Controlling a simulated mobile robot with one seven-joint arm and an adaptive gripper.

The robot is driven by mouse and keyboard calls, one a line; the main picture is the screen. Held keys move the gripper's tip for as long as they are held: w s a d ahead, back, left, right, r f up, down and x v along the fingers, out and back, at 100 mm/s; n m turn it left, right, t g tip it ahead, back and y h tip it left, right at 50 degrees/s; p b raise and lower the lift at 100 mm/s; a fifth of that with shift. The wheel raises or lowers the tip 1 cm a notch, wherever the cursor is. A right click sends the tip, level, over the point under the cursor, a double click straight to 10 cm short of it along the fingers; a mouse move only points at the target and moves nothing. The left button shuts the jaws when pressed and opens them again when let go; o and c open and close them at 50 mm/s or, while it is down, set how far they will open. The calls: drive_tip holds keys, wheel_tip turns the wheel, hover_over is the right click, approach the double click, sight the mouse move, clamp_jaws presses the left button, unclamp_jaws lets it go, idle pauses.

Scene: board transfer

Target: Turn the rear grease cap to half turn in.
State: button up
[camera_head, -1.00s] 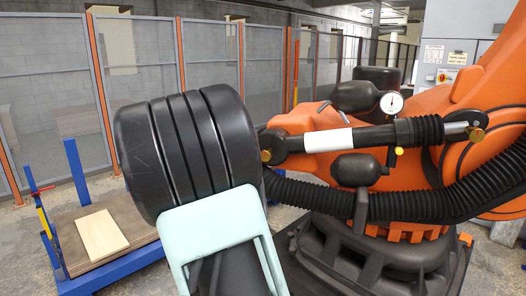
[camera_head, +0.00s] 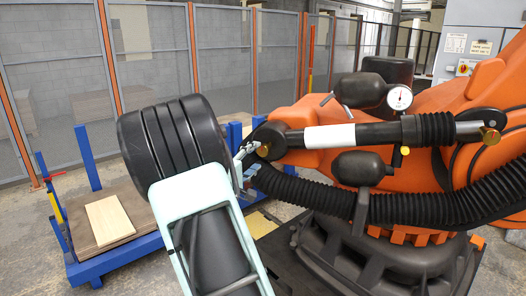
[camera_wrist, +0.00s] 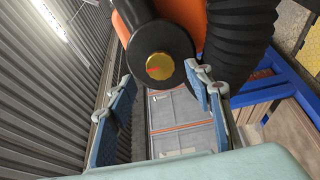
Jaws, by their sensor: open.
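A brass grease cap (camera_head: 264,151) sits on the black left end of the cylinder on the orange robot. In the wrist view this cap (camera_wrist: 154,66) faces me, round and gold with a short, nearly level red mark, in a black round housing. My gripper (camera_head: 247,168) is open just left of the cap, partly hidden by my wrist. In the wrist view its two blue-padded fingers (camera_wrist: 158,84) stand apart, below and to either side of the cap, with nothing between them. Another brass cap (camera_head: 490,136) is at the cylinder's right end.
A black ribbed hose (camera_head: 320,195) runs just below the cylinder and close to my gripper. A gauge (camera_head: 399,98) and black canisters stand above it. A blue-framed cart (camera_head: 120,256) with a board (camera_head: 109,220) is at the left. Fence panels line the back.

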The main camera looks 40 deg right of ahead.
sight(262, 151)
drive_tip(key=x, duration=0.6)
drive_tip(key=shift+w+d, duration=0.15)
drive_tip(key=shift+d, duration=0.15)
drive_tip(key=c, duration=1.2)
drive_tip(key=shift+o, duration=0.2)
drive_tip(key=shift+m, duration=0.4)
